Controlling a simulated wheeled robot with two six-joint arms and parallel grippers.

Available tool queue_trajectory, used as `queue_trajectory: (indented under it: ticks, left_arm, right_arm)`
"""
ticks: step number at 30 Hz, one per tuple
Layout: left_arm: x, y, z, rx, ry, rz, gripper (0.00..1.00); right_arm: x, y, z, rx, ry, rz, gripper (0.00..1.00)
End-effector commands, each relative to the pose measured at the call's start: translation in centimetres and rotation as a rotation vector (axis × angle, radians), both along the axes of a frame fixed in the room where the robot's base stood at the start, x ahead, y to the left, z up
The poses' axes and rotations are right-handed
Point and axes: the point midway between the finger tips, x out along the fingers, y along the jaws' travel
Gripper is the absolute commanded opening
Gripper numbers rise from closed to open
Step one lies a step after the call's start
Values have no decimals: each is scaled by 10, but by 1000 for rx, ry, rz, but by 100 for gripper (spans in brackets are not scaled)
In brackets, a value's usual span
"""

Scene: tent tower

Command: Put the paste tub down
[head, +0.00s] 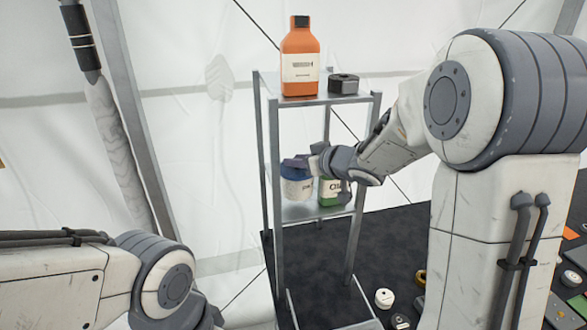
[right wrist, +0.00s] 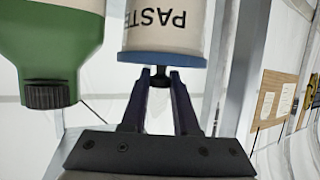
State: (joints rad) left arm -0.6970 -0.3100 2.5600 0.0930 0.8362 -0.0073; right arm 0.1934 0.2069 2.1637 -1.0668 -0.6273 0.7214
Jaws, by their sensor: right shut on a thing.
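The paste tub (head: 297,189) is white with a blue lid and hangs or stands at the middle shelf (head: 300,214) of the metal rack, near its left side. I cannot tell whether its base touches the shelf. My right gripper (head: 308,163) comes in from the right and is shut at the lid. In the right wrist view its two fingers (right wrist: 162,75) close on the small dark knob of the tub (right wrist: 168,32), whose "PASTE" label appears upside down. The tub looks upright. My left gripper is out of view; only the left arm shows.
A green bottle (head: 329,192) with a dark cap (right wrist: 51,95) stands close right of the tub, partly behind my wrist. An orange bottle (head: 299,62) and a dark round item (head: 343,83) stand on the top shelf (head: 322,98). Small items lie on the dark floor mat.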

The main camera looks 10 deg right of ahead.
Motion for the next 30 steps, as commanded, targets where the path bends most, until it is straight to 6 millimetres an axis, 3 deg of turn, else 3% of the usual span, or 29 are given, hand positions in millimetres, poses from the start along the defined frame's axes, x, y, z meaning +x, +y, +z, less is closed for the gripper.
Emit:
queue_trajectory:
  ticks: [2,4,9,20,21,23,30]
  left_arm:
    - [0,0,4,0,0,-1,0]
    - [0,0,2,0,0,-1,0]
    - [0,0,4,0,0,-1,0]
    - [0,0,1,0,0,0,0]
    - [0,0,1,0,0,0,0]
    - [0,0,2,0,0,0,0]
    - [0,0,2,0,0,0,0]
  right_arm:
    - [10,6,-1,1,1,3,0]
    - [8,5,-18,3,6,1,0]
    - [8,4,-34,1,1,1,0]
    - [8,4,-38,1,-2,2,0]
    - [7,4,-39,1,0,2,36]
    - [7,4,-38,1,0,2,59]
    - [7,4,-38,1,0,2,59]
